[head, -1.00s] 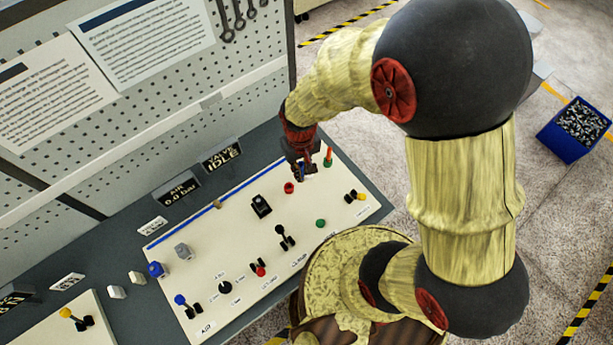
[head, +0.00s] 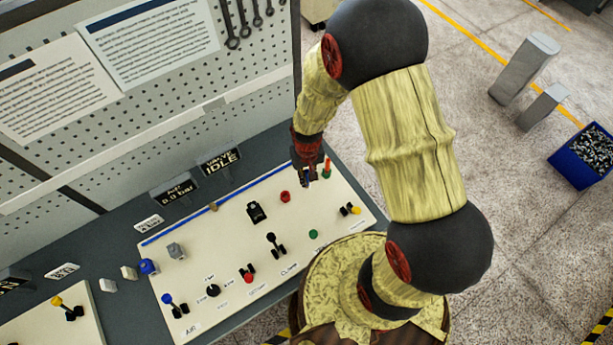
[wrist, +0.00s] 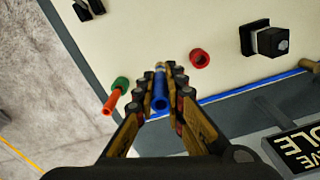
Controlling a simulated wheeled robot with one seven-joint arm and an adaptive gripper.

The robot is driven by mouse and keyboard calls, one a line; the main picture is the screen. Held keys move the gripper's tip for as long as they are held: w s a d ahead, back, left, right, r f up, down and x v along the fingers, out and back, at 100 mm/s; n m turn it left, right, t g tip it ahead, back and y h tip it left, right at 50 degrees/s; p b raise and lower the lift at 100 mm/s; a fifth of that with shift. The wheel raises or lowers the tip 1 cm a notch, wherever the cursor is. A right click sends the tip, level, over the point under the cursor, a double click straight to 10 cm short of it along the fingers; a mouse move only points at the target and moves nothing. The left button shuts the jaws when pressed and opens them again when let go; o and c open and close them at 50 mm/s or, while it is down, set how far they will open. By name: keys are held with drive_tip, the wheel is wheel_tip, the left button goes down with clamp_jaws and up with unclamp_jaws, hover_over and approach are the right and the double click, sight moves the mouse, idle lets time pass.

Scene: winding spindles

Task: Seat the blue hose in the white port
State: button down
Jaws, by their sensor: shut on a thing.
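My gripper (wrist: 160,90) is shut on the blue hose (wrist: 160,103), a short blue tube whose near, open end faces the wrist camera. In the head view, my gripper (head: 305,178) is at the far right part of the cream panel (head: 225,262), between the red port and the orange hose. The hose's far end points down at the panel, where a small pale patch shows between the fingertips. The white port is not clearly visible; the hose and fingers cover that spot. I cannot tell whether the hose end is inside it.
A red port (wrist: 200,58) is on one side of the gripper. An orange hose (wrist: 107,107) in a green port (wrist: 122,84) stands close on the other. A black block (wrist: 268,41), a blue strip (wrist: 250,88) and the "VALVE IDLE" display (head: 221,160) are nearby.

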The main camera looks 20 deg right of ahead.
drive_tip(key=shift+w+d+f, duration=0.15)
drive_tip(key=shift+w+f, duration=0.4)
drive_tip(key=shift+f, duration=0.65)
drive_tip(key=shift+w+d+f, duration=0.2)
drive_tip(key=shift+w+f, duration=0.3)
drive_tip(key=shift+f, duration=0.65)
drive_tip(key=shift+w+d+f, duration=0.15)
drive_tip(key=shift+w+f, duration=0.4)
drive_tip(key=shift+f, duration=0.65)
drive_tip(key=shift+f, duration=0.15)
drive_tip(key=c, duration=1.9)
unclamp_jaws()
drive_tip(key=shift+o, duration=0.3)
